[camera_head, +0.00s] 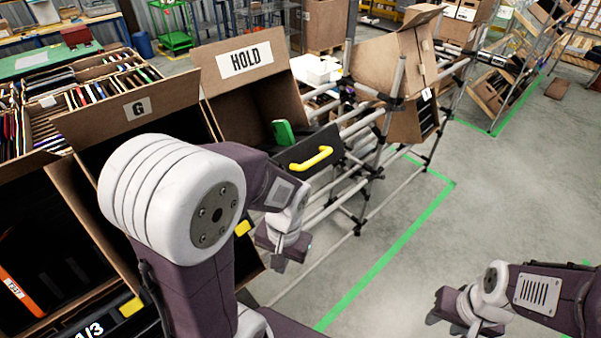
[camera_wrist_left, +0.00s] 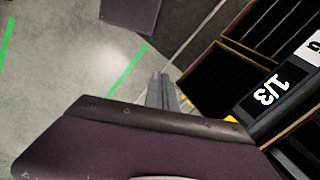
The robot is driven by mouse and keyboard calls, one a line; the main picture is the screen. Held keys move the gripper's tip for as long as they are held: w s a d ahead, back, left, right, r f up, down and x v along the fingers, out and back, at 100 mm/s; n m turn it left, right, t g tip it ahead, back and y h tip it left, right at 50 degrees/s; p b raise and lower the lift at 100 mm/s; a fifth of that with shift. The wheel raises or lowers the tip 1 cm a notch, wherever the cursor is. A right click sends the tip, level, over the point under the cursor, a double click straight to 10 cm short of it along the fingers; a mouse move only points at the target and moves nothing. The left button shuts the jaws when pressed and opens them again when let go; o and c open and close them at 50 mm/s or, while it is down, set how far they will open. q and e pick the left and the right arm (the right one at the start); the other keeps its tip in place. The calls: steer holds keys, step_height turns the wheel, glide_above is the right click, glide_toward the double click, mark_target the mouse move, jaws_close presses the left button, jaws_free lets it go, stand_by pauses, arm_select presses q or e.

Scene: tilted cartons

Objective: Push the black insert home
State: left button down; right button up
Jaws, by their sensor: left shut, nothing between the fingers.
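The black insert (camera_head: 331,141) with a yellow handle (camera_head: 311,159) sticks out of the front of the open carton marked HOLD (camera_head: 245,60). A green item (camera_head: 283,132) stands at its inner side. My left gripper (camera_head: 279,258) is below and in front of the insert, apart from the handle. In the left wrist view its fingers (camera_wrist_left: 164,92) are together with nothing between them. My right gripper (camera_head: 457,316) is low at the right, over the floor, far from the insert; its finger gap is unclear.
Carton G (camera_head: 137,108) is left of the HOLD carton, partly behind my left arm. A black front marked 1/3 (camera_head: 93,329) is at the lower left; it also shows in the left wrist view (camera_wrist_left: 270,90). A tube rack (camera_head: 385,125) stands right of the insert. The floor (camera_head: 480,220) is clear at right.

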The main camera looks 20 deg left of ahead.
mark_target(283, 159)
arm_select(q)
steer(key=w+a+r+m+y+p, duration=0.1)
steer(key=w+r+y+p, duration=0.15)
steer(key=r, duration=0.45)
steer(key=w+a+r+m+y+p, duration=0.1)
steer(key=w+r+y+p, duration=0.15)
steer(key=r, duration=0.35)
steer(key=w+d+r+m+t+p, duration=0.35)
steer(key=d+r+p, duration=0.35)
steer(key=r, duration=0.4)
steer(key=w+a+r+x, duration=0.1)
steer(key=x, duration=1.2)
steer(key=shift+a+f+p, duration=0.2)
steer(key=shift+f+p, duration=0.1)
steer(key=shift+f, duration=0.05)
steer(key=shift+w, duration=0.15)
